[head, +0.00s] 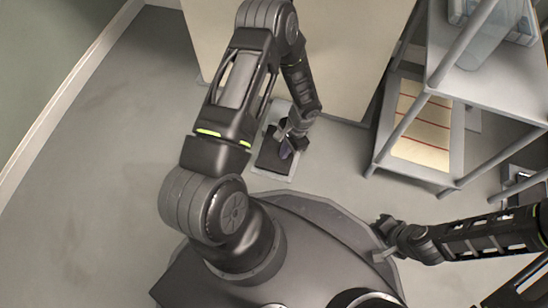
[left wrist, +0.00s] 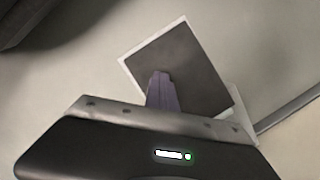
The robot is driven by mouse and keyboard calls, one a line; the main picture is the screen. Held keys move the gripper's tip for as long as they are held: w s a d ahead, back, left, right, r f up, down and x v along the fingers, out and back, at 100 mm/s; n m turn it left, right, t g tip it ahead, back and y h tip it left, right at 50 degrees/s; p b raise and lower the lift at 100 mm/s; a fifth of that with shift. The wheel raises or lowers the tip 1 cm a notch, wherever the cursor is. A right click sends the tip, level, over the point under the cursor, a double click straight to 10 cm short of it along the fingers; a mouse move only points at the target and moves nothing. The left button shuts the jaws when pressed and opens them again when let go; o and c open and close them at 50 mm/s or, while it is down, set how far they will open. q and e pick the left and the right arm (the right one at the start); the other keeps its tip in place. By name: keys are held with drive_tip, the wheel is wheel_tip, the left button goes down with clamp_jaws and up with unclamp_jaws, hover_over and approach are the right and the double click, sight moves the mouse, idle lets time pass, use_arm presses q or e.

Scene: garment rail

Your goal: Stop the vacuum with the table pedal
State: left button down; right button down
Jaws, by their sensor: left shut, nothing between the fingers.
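The pedal (head: 272,158) is a dark plate on a light base, on the floor at the foot of the pale table (head: 345,60). My left gripper (head: 287,150) reaches down over the pedal, its fingers shut and empty. In the left wrist view the shut fingers (left wrist: 161,88) lie across the dark pedal plate (left wrist: 188,68). I cannot tell whether the fingertips touch the plate. My right gripper (head: 382,238) is beside my base at the lower right; whether it is open or shut is unclear. The vacuum cannot be made out.
A grey metal shelf rack (head: 455,185) stands at the right, with a lined yellowish sheet (head: 422,125) on its lower level. A wall with a white skirting (head: 60,105) runs along the left. The floor (head: 100,170) at the left is clear.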

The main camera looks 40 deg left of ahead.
use_arm(q)
drive_tip(key=shift+w+d, duration=0.15)
drive_tip(key=shift+w, duration=0.25)
drive_tip(key=p+v, duration=0.3)
drive_tip(key=v, duration=0.3)
drive_tip(key=shift+s+r, duration=0.1)
drive_tip(key=shift+r, duration=0.25)
drive_tip(key=shift+r+p, duration=0.4)
drive_tip(key=shift+r, duration=0.15)
